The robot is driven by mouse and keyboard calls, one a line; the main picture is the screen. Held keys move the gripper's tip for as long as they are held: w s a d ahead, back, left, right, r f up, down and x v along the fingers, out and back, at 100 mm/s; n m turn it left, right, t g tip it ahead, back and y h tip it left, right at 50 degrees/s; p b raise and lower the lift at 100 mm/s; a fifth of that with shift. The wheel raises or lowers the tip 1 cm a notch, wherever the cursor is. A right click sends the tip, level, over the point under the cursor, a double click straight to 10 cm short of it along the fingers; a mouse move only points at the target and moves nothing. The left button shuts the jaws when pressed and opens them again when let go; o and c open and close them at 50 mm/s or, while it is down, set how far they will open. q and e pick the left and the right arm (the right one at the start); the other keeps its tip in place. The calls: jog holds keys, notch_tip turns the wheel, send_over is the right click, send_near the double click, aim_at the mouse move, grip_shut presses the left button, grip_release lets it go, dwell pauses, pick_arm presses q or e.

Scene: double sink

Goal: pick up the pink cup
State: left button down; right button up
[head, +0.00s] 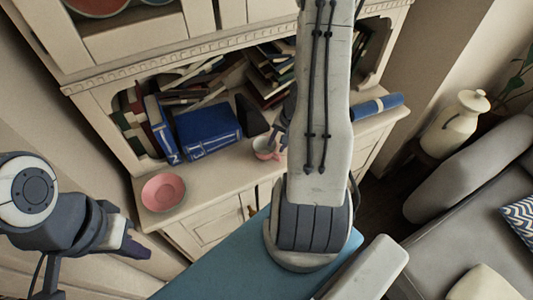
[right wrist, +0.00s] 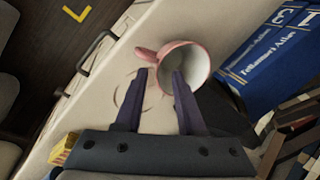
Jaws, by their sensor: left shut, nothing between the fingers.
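The pink cup (head: 264,155) stands on the cabinet ledge in the head view, partly hidden by my right arm and gripper. In the right wrist view the pink cup (right wrist: 174,52) shows its pale inside and a pink handle towards the left. My right gripper (right wrist: 160,72) is open, with its two dark fingers apart and their tips close to the cup's handle and near wall. Whether they touch it I cannot tell. My left gripper (head: 138,250) is shut and empty at the left of the head view, away from the cup.
A pink bowl (head: 163,192) sits on the ledge to the left. A cream vase (head: 455,125) stands by the grey sofa (head: 470,180).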

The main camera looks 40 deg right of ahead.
aim_at(260, 149)
jog(key=b+x, duration=0.1)
jog(key=x, duration=0.4)
jog(key=shift+s+f, duration=0.1)
grip_shut()
dwell(1.3)
